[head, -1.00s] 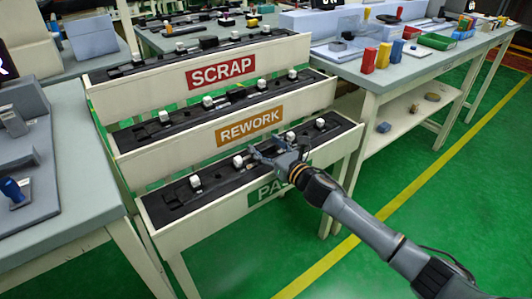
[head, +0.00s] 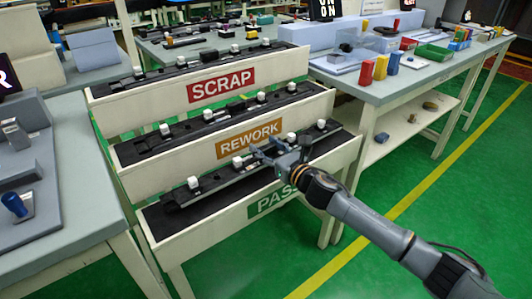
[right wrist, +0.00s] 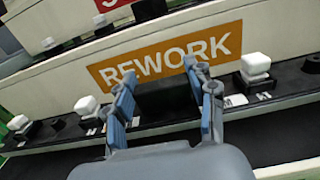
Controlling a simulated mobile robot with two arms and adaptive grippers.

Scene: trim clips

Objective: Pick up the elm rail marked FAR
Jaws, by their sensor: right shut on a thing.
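A long dark rail (head: 225,178) with several white-topped clips hangs just above the black bed of the PASS tier (head: 160,221), tilted up toward the right. My right gripper (head: 272,153) is shut on the rail near its middle. In the right wrist view my gripper (right wrist: 163,95) has its two blue fingers either side of a dark block (right wrist: 166,97) on the rail. White clip caps show on both sides, one left (right wrist: 87,105) and one right (right wrist: 255,66). Small white labels sit on the rail, but I cannot read a FAR mark. My left gripper is not in view.
The REWORK tier (head: 250,138) stands right behind the rail, and the SCRAP tier (head: 221,86) is above it; both hold similar rails. A grey bench (head: 75,190) stands at left. A bench with coloured bins (head: 381,67) is at right. Green floor is open at front right.

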